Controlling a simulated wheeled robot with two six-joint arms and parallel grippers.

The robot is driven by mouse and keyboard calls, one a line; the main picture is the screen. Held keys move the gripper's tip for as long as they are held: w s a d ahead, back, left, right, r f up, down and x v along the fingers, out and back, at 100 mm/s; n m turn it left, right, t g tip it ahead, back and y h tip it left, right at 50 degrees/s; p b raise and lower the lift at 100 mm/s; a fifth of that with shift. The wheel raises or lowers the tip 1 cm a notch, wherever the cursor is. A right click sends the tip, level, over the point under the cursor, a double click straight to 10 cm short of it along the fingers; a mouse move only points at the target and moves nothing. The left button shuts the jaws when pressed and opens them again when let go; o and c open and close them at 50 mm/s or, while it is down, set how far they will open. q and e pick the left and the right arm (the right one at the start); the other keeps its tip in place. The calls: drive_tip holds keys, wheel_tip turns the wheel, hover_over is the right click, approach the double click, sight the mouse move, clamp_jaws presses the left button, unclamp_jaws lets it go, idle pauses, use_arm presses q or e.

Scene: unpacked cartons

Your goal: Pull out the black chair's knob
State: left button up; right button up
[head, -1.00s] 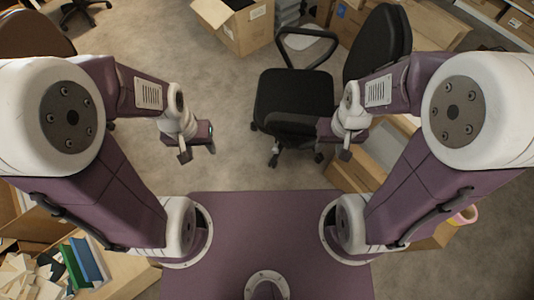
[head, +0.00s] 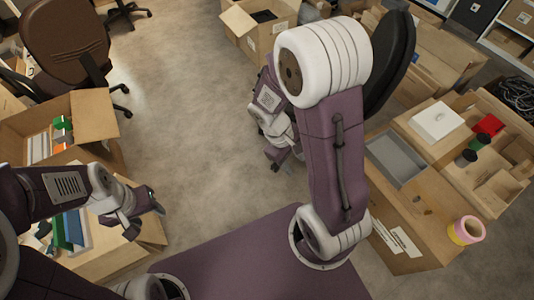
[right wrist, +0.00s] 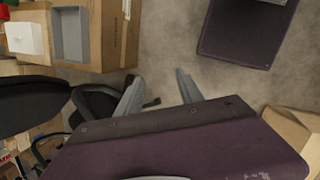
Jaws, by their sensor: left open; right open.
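The black chair's backrest (head: 391,62) shows in the head view behind my right arm, which hides most of the seat and base. In the right wrist view the black chair (right wrist: 35,104) is at the left, with an armrest near one finger. I cannot make out its knob in either view. My right gripper (head: 276,163) is open beside the chair in the head view. My left gripper (head: 145,218) is open and empty at the lower left, over the box area.
A brown chair (head: 65,45) stands at the upper left. Open cartons (head: 90,112) lie at the left. A large carton (head: 405,225) at the right has a grey tray (head: 397,158) and a tape roll (head: 466,230) by it. The floor (head: 190,110) between is clear.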

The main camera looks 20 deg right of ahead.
drive_tip(key=w+d+f+n+h+b, duration=0.35)
drive_tip(key=f+b, duration=0.25)
drive_tip(key=f, duration=0.2)
drive_tip(key=w+d+f+n+t+h+b, duration=0.1)
drive_tip(key=w+d+f+n+h+b, duration=0.2)
drive_tip(key=f+b, duration=0.35)
drive_tip(key=w+d+f+n+h+b, duration=0.2)
drive_tip(key=w+d+f+n+b, duration=0.15)
drive_tip(key=d+f+b, duration=0.35)
drive_tip(key=w+a+f+n+t+b, duration=0.3)
drive_tip(key=w+f+n+t+b, duration=0.35)
drive_tip(key=w+f, duration=0.35)
drive_tip(key=w+a+f+n+t+b, duration=0.4)
drive_tip(key=w+f+n+t+b, duration=0.3)
drive_tip(key=f, duration=0.6)
drive_tip(key=shift+m+h, duration=0.45)
drive_tip(key=shift+m, duration=0.1)
drive_tip(key=b+x, duration=0.5)
drive_tip(key=x, duration=0.4)
drive_tip(key=shift+w+d+r+b, duration=0.1)
drive_tip(key=shift+w+d+b, duration=0.1)
drive_tip(key=shift+b, duration=0.1)
drive_tip(key=shift+r, duration=0.1)
